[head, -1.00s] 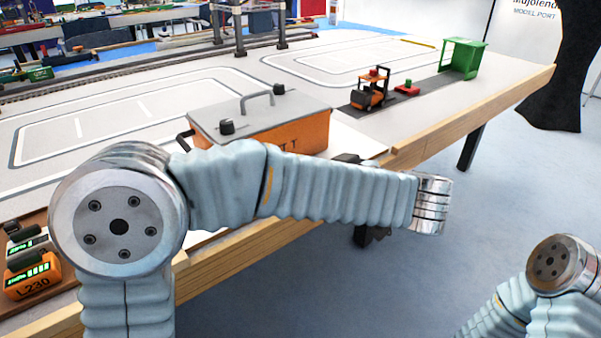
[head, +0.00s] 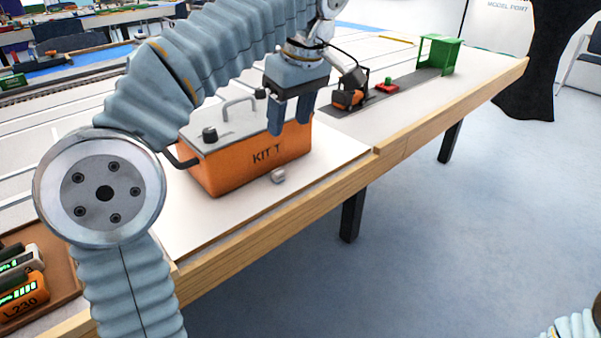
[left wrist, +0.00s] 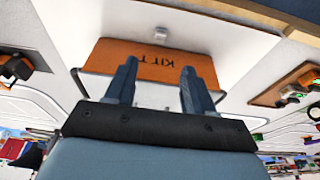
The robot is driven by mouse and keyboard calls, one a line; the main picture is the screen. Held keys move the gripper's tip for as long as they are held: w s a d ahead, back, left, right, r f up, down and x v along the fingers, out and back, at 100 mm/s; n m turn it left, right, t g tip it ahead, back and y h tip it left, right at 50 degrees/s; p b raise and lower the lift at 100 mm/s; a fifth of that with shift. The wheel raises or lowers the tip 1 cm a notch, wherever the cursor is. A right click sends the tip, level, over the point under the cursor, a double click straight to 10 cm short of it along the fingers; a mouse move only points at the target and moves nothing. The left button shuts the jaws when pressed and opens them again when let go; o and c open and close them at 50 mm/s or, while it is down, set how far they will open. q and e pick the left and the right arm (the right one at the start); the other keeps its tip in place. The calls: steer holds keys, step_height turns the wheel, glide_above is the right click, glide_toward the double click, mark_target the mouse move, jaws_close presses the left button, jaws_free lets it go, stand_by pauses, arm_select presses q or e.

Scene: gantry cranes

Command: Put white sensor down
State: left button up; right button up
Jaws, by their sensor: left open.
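The white sensor (head: 278,176) is a small pale block on the white table surface, just in front of the orange box marked KIT T (head: 245,158). In the left wrist view the sensor (left wrist: 160,33) lies beyond the lettered side of the box (left wrist: 150,62), close to it. My left gripper (head: 290,120) is open and empty, fingers pointing down, in front of the box's right part and above the sensor. In the left wrist view its two fingers (left wrist: 156,82) are apart with nothing between them. My right gripper is not in view.
A toy forklift (head: 348,95), a red block (head: 388,87) and a green shelter (head: 438,55) stand on a dark strip to the right. A brown tray (head: 60,262) with an L230 pack (head: 22,302) is at lower left. The table's wooden edge (head: 270,225) runs along the front.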

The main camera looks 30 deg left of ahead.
arm_select(q)
steer(key=b, duration=0.2)
glide_above(277, 171)
steer(key=d, duration=0.2)
steer(key=f, duration=0.6)
steer(key=shift+s+d+f, duration=0.15)
steer(key=shift+s+f, duration=0.2)
steer(key=shift+f, duration=0.05)
steer(key=x, duration=0.6)
steer(key=shift+a, duration=0.25)
jaws_close()
